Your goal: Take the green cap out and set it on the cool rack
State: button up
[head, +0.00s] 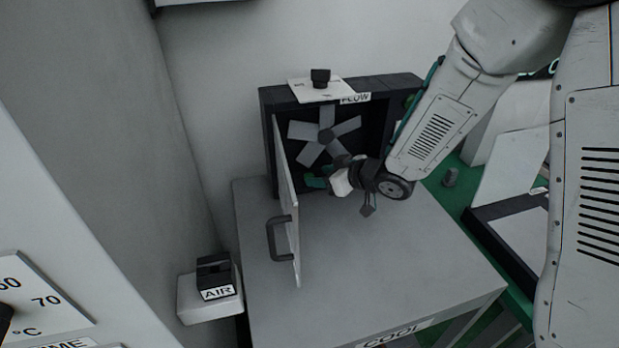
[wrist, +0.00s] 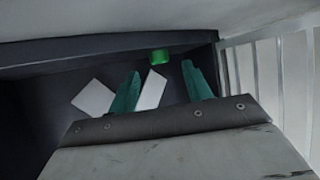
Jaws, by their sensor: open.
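The green cap (wrist: 160,56) shows in the wrist view as a small bright green block inside the dark box, beyond my fingertips. I cannot make it out in the head view, where my arm and the door cover part of the box's inside. My gripper (wrist: 161,69) is open with two teal fingers, nothing between them, pointing toward the cap. In the head view my gripper (head: 318,181) is at the front opening of the box. The cool rack (head: 390,260) is a grey flat surface labelled COOL in front of the box; its visible top is bare.
The dark box (head: 398,84) holds a grey fan (head: 325,137) and has a FLOW knob (head: 320,77) on top. Its door (head: 289,200) stands open at left with a dark handle (head: 278,240). An AIR switch (head: 215,275) sits at left of the rack.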

aim_at(310, 176)
jog(key=shift+x, duration=1.55)
grip_shut()
